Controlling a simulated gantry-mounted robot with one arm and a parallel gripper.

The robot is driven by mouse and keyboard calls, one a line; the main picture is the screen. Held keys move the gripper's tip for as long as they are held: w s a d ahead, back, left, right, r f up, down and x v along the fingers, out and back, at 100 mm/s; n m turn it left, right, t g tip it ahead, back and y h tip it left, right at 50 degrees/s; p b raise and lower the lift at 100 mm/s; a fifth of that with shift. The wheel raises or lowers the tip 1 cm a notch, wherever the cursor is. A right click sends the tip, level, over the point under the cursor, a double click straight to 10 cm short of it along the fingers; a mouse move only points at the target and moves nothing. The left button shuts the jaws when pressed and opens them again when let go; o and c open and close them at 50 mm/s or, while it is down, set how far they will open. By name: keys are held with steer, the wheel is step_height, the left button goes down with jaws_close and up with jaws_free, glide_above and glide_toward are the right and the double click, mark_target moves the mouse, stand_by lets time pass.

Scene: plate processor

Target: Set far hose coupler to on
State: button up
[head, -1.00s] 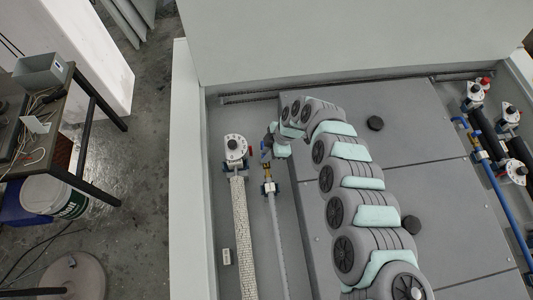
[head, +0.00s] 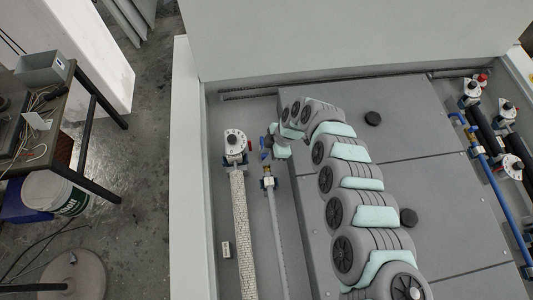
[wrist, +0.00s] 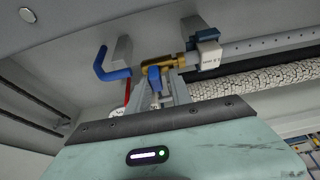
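The hose coupler by my gripper has a brass body (wrist: 163,64) and blue parts, and joins a thin grey hose (head: 279,235) in the head view. In the wrist view a short blue handle (wrist: 155,76) shows at the brass body, in line with the gap between my fingers. My gripper (wrist: 162,90) looks open, its two grey fingers just short of or around that handle; I cannot tell whether they touch it. In the head view my gripper (head: 272,141) is above the coupler, small and partly hidden by my arm.
A bent blue lever (wrist: 112,65) and a red part (wrist: 127,91) are left of my fingers. A white dial valve (head: 235,142) with a braided hose (head: 242,220) is left of the coupler. A grey raised deck (head: 400,130) lies under my arm. More valves (head: 472,92) are at far right.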

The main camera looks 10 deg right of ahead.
steer(key=shift+o, duration=0.9)
steer(key=shift+w+d+r, duration=0.1)
steer(key=shift+r, duration=0.05)
steer(key=b+v, duration=0.1)
steer(key=v, duration=0.9)
steer(key=shift+r+b, duration=0.25)
steer(key=shift+b, duration=0.05)
